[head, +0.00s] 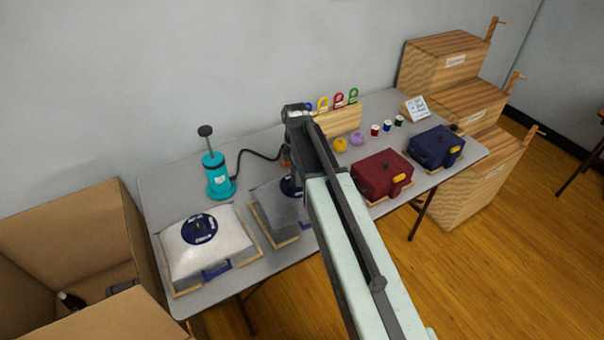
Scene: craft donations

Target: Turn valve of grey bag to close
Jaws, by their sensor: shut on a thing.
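The grey bag (268,212) lies on the table near its front edge, left of my arm, which hides its right part. Its round dark blue valve (287,188) shows only in part beside the arm. My gripper (291,178) points down at this valve and is shut on it; the fingertips are mostly hidden, and the valve's turn position cannot be read. A white bag (223,249) with a similar blue valve (199,226) lies to the left.
A teal hand pump (216,175) stands behind the bags, its black hose running toward my gripper. Red (381,174) and navy (434,147) cases, yarn and thread spools are on the right. A cardboard box (75,235) stands left; wooden crates (450,60) stand right.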

